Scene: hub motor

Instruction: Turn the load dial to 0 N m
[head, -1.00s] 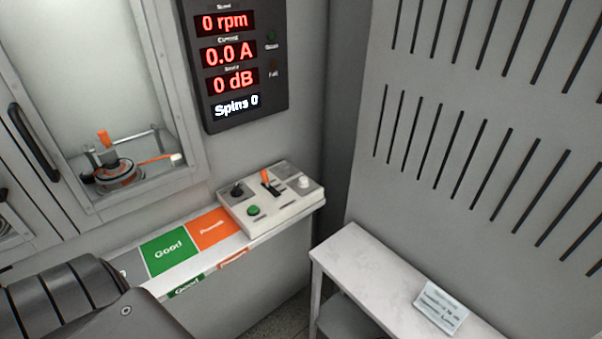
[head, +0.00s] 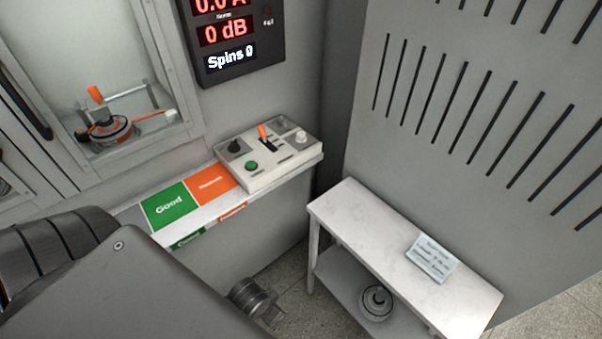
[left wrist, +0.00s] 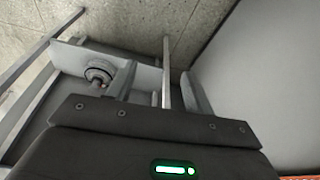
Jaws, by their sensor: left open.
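The control box (head: 270,155) sits on the ledge, with a black knob (head: 235,147) at its left, an orange-tipped lever (head: 263,133) in the middle, a white knob (head: 301,136) at the right and a green button (head: 251,165) in front. Its labels are too small to read, so I cannot tell which knob is the load dial. My left gripper (left wrist: 158,92) is open and empty in the left wrist view, pointing down toward the side table and floor, away from the box. My right gripper is not in view.
A display (head: 228,40) shows 0 dB and Spins 0. Green Good (head: 168,206) and orange (head: 211,183) patches mark the ledge. A motor (head: 108,131) stands behind the window. The side table (head: 370,235) holds a card (head: 432,258); another motor (head: 377,302) sits on its lower shelf.

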